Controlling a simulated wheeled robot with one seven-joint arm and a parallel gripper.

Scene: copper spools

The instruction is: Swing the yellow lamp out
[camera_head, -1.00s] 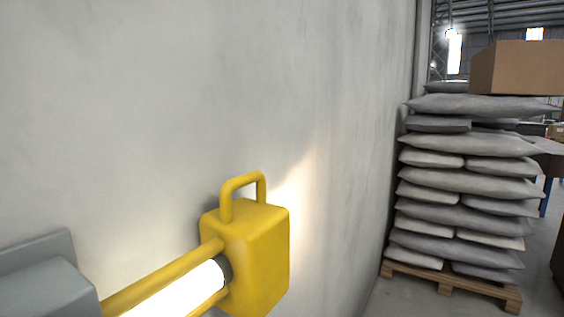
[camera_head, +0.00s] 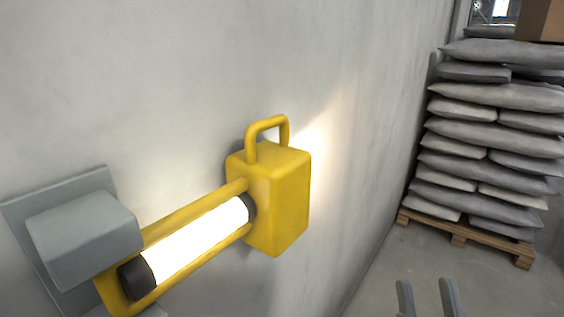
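The yellow lamp (camera_head: 283,203) is on the grey wall in the head view, left of the middle. It has a box-shaped end with a loop handle (camera_head: 268,125) on top and a lit white tube (camera_head: 200,240) between yellow bars. Its left end meets a grey wall bracket (camera_head: 84,238). The lamp lies close along the wall. My gripper (camera_head: 428,296) shows at the bottom edge, right of the lamp and apart from it. Its two fingers are spread with an empty gap between them. The rest of it is out of frame.
The pale wall (camera_head: 200,70) runs behind the lamp. At the right, grey sacks (camera_head: 490,140) are stacked on a wooden pallet (camera_head: 465,238), with a cardboard box (camera_head: 541,20) on top. The floor (camera_head: 400,260) between wall and pallet looks clear.

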